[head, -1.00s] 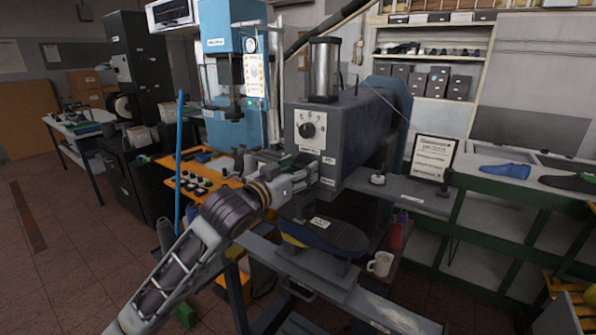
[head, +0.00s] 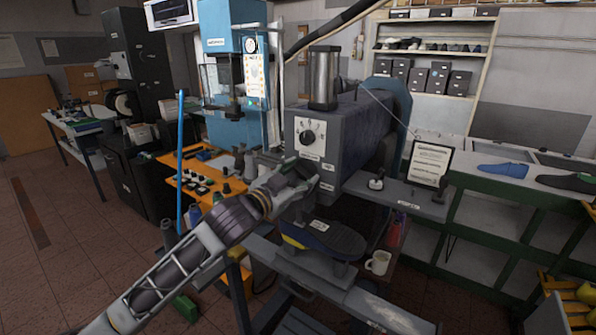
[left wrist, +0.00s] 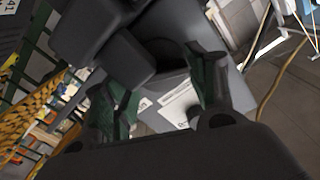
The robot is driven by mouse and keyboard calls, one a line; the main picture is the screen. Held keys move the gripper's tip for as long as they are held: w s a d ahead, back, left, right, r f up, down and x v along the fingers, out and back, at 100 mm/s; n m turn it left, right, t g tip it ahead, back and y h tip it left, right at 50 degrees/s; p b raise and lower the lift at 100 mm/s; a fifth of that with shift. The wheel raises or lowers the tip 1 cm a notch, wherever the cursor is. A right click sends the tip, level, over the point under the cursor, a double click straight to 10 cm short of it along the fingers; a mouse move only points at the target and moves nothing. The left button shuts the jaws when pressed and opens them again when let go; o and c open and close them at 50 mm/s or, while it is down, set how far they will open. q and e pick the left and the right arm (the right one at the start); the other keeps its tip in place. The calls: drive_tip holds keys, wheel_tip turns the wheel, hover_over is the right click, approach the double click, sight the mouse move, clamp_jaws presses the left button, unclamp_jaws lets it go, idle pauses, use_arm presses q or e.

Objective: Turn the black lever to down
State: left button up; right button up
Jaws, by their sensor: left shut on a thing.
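My left gripper (head: 302,174) is at the front of the grey press (head: 350,125), below its dial, with its fingers against the labelled front face. In the left wrist view my left gripper (left wrist: 163,92) shows two green-lined fingers apart, with a dark, blocky part (left wrist: 122,62) by their tips. This dark part seems to be the black lever, and the fingers are closed on it. In the head view the gripper hides the lever, so its angle cannot be told. My right gripper is not in view.
A black dial knob (head: 307,137) is just above the gripper. A dark shoe sole form (head: 335,240) sits below it. A white mug (head: 378,262) and red bottle (head: 394,232) stand at lower right. An orange bench (head: 190,180) with small parts is at left.

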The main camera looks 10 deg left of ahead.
use_arm(q)
drive_tip(key=shift+r+m, duration=0.1)
drive_tip(key=shift+m, duration=0.2)
drive_tip(key=shift+m+p, duration=0.45)
drive_tip(key=shift+m, duration=0.05)
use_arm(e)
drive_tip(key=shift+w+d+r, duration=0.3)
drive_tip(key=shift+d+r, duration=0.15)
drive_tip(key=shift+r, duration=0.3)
use_arm(q)
drive_tip(key=o, duration=1)
drive_tip(key=shift+s, duration=0.1)
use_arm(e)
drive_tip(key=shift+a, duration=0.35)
use_arm(q)
drive_tip(key=shift+s, duration=0.1)
